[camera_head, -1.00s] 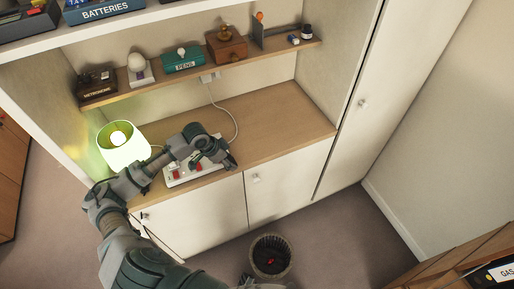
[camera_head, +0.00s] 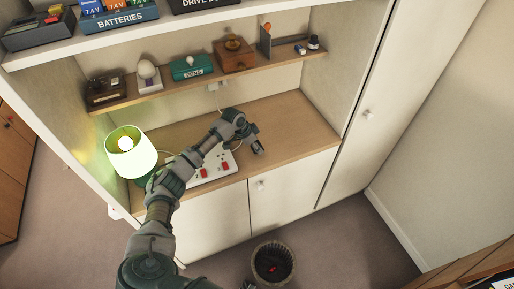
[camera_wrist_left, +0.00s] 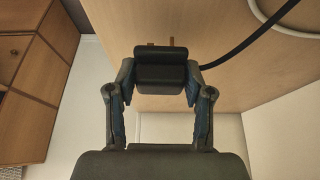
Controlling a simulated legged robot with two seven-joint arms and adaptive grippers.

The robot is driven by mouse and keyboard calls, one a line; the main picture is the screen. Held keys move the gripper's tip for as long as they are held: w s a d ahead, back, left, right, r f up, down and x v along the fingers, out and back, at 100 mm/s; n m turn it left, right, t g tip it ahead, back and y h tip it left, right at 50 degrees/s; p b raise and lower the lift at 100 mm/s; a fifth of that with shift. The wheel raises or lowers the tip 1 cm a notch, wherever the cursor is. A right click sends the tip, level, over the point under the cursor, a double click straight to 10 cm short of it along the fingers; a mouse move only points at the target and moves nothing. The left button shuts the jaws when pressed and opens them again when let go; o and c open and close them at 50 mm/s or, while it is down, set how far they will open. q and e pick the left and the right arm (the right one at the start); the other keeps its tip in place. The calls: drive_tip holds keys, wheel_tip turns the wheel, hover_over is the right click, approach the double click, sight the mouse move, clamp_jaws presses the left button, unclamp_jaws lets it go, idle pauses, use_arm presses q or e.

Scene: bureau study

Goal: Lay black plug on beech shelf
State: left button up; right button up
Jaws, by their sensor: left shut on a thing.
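The black plug (camera_wrist_left: 165,72) is between the fingertips of my left gripper (camera_wrist_left: 160,80) in the left wrist view. Its prongs point away from me, and a black cable leaves it toward the upper right. In the head view my left gripper (camera_head: 259,148) is shut on it, over the front part of the wide beech surface (camera_head: 298,118), right of the power strip (camera_head: 215,172). The plug is mostly hidden by the gripper there. I cannot tell how high it is above the wood. My right gripper is not clearly in view.
A lit green lamp (camera_head: 130,160) stands left of the arm. A waste basket (camera_head: 272,262) stands below. The wide surface's right part is clear.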

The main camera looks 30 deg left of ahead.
use_arm(q)
drive_tip(key=shift+a+f, duration=0.2)
drive_tip(key=shift+f, duration=0.6)
drive_tip(key=shift+a+f, duration=0.15)
drive_tip(key=shift+f, duration=0.05)
drive_tip(key=shift+c, duration=0.5)
drive_tip(key=shift+a, duration=0.1)
drive_tip(key=o, duration=1.3)
drive_tip(key=shift+c, duration=0.2)
drive_tip(key=shift+d, duration=0.5)
drive_tip(key=shift+r, duration=0.15)
drive_tip(key=shift+s+a+r, duration=0.15)
drive_tip(key=shift+a+r, duration=0.05)
drive_tip(key=shift+r, duration=0.15)
drive_tip(key=v, duration=1.1)
use_arm(e)
drive_tip(key=shift+s+a+f, duration=0.1)
drive_tip(key=shift+a, duration=0.75)
use_arm(q)
drive_tip(key=shift+a, duration=0.2)
use_arm(e)
drive_tip(key=shift+d, duration=0.2)
